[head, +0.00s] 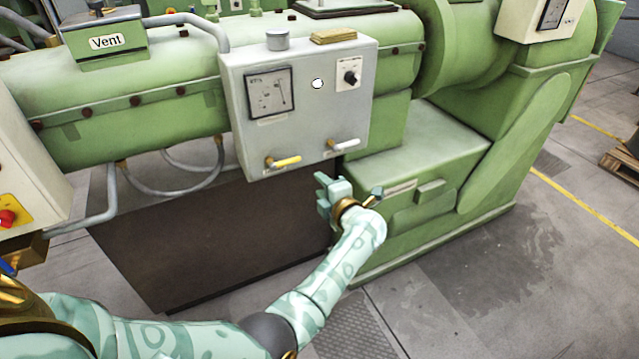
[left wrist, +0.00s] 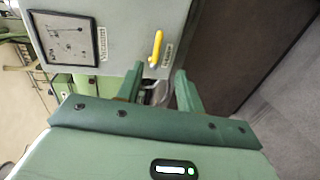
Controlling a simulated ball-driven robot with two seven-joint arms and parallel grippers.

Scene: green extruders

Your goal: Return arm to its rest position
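My left arm reaches in from the lower left of the head view, stretched out toward the green machine. My left gripper (head: 328,192) is just below the grey control box (head: 310,115), near its lower right corner. In the left wrist view the two green fingers (left wrist: 160,78) stand apart with nothing between them. Beyond them are the lower edge of the box, a yellow-handled lever (left wrist: 156,48) and a dial gauge (left wrist: 65,38). I cannot tell how far the fingertips are from the box. My right gripper is in neither view.
The green extruder (head: 160,105) spans the back, with a white-handled lever (head: 343,145) on its box. A dark brown panel (head: 220,235) stands below. A grey cabinet with a red button (head: 7,217) is at far left. Open floor (head: 530,280) lies at right, near a wooden pallet (head: 622,165).

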